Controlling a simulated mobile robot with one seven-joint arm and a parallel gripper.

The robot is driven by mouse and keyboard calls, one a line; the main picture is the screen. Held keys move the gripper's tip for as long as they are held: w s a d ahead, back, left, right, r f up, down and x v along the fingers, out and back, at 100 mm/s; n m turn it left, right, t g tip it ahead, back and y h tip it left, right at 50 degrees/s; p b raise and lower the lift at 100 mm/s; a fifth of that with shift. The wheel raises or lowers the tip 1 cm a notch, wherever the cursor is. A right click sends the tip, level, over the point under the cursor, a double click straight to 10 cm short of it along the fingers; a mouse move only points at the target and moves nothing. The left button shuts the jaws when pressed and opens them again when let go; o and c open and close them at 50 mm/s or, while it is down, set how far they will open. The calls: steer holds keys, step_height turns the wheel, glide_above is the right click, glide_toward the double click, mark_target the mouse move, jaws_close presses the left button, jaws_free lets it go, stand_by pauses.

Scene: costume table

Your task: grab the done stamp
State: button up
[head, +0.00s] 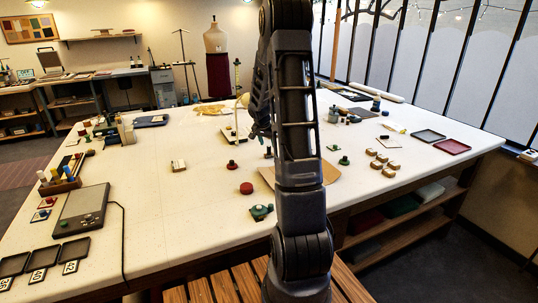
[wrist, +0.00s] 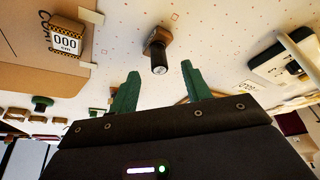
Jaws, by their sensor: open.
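My gripper (wrist: 162,86) is open, with its two green fingers apart and nothing between them. A stamp (wrist: 157,48) with a dark round handle and a brown wooden block stands just beyond the fingertips in the wrist view, roughly in line with the gap. No label on it can be read, so I cannot tell whether it is the done stamp. In the head view my arm crosses the middle of the table and hides the gripper.
On the white table (head: 140,215) are a red round piece (head: 246,188), a green piece (head: 261,211), several wooden blocks (head: 390,172) and a red tray (head: 452,146). The table's left middle is mostly clear.

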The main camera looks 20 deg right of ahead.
mark_target(269, 146)
steer(key=x, duration=0.4)
steer(key=shift+f, duration=0.15)
steer(key=shift+c, duration=0.5)
jaws_close()
